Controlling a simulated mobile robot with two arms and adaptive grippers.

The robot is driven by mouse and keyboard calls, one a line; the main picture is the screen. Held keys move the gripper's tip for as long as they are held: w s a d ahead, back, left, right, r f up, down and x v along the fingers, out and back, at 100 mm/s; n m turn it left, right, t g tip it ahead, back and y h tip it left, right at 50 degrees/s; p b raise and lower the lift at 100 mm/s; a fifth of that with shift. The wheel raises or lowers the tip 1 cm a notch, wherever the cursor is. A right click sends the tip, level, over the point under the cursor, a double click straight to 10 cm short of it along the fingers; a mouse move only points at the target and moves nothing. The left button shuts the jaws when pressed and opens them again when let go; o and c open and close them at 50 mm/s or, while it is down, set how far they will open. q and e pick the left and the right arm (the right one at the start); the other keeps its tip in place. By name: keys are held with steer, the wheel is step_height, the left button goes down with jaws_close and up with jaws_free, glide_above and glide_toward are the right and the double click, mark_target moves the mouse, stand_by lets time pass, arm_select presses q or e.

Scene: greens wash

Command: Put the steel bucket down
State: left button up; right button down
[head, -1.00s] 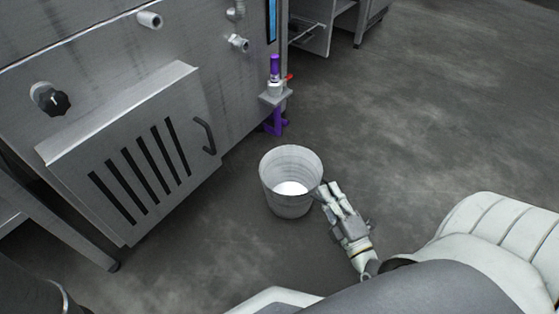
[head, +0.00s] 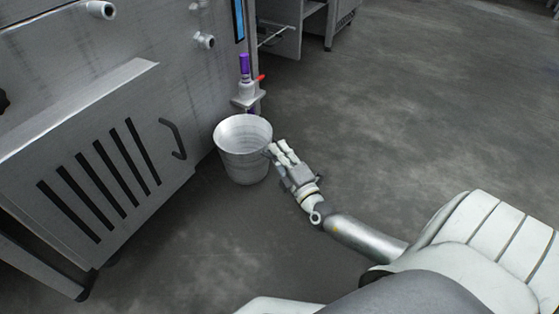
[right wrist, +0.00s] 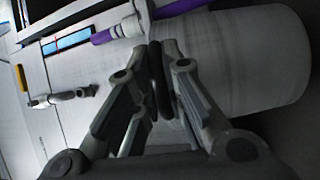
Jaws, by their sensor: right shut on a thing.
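The steel bucket (head: 245,160) is a grey, open-topped pail near the front of the steel machine in the head view. It looks upright, close to the floor; I cannot tell whether its base touches the floor. My right gripper (head: 274,150) is at the bucket's right side, by its rim. The bucket's far underside is hidden. My left gripper is not in view.
The steel machine (head: 95,130) with a slotted, handled panel stands at the left. A valve with a purple top (head: 245,65) and red lever sits on a small bracket just behind the bucket. Other steel furniture (head: 300,30) is at the back. Floor (head: 420,110) to the right is clear.

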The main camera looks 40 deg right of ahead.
step_height(320, 180, down, 3)
steer(key=shift+r+b, duration=0.2)
steer(key=shift+b, duration=0.55)
steer(key=c, duration=1.5)
jaws_free()
steer(key=shift+s, duration=0.1)
steer(key=s+p, duration=0.1)
steer(key=s, duration=0.3)
steer(key=s+a+f+p, duration=0.1)
steer(key=s, duration=0.2)
steer(key=s+p, duration=0.2)
steer(key=s, duration=0.2)
steer(key=shift+s+a+f, duration=0.3)
steer(key=shift+s+a, duration=0.05)
